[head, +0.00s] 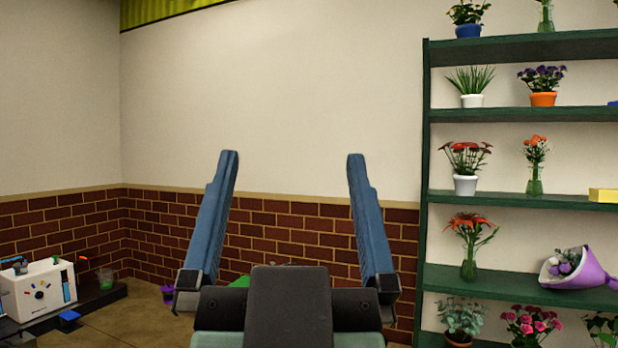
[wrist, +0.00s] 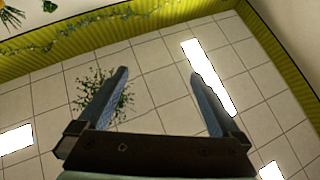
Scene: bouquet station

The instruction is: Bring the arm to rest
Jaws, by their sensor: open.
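My gripper (head: 293,158) is raised in the middle of the head view, its two blue fingers pointing up and spread wide apart. Nothing is between the fingers. In the wrist view my gripper (wrist: 158,72) is also open and empty, with the tiled ceiling (wrist: 160,75) and its bright light panels behind it. The rest of the arm is mostly hidden behind the gripper's base.
A green shelf unit (head: 426,190) with potted flowers and vases stands at the right. A wrapped purple bouquet (head: 590,275) lies on it. A white machine (head: 38,290) is at the lower left. The wall (head: 270,90) behind my gripper is bare.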

